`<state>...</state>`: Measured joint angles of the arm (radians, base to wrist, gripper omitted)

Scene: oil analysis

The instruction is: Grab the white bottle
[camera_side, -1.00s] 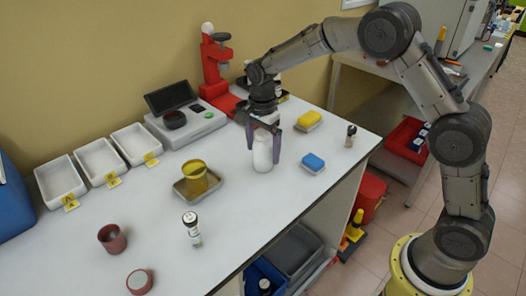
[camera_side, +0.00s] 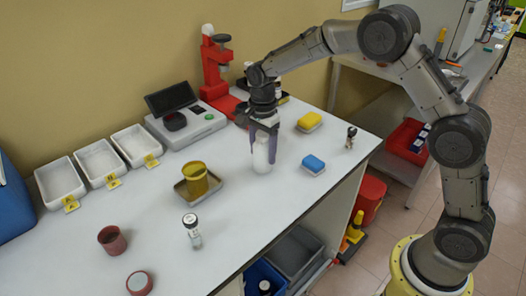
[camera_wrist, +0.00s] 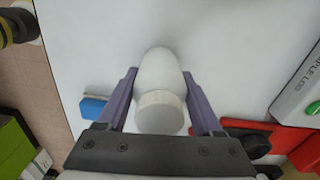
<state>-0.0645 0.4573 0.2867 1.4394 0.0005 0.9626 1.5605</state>
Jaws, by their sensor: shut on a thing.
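The white bottle (camera_side: 261,160) stands upright on the white table, right of the middle in the side view. In the wrist view the white bottle (camera_wrist: 160,76) shows from above, its ribbed cap nearest the camera. My gripper (camera_side: 264,146) comes down over it from above, with one purple finger on each side. In the wrist view my gripper (camera_wrist: 162,103) is shut on the bottle between its two fingers. The fingers hide part of the bottle's sides in the side view.
A blue sponge (camera_side: 313,164) and a yellow sponge (camera_side: 309,121) lie right of the bottle. A red press (camera_side: 215,62) and a scale (camera_side: 186,126) stand behind.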

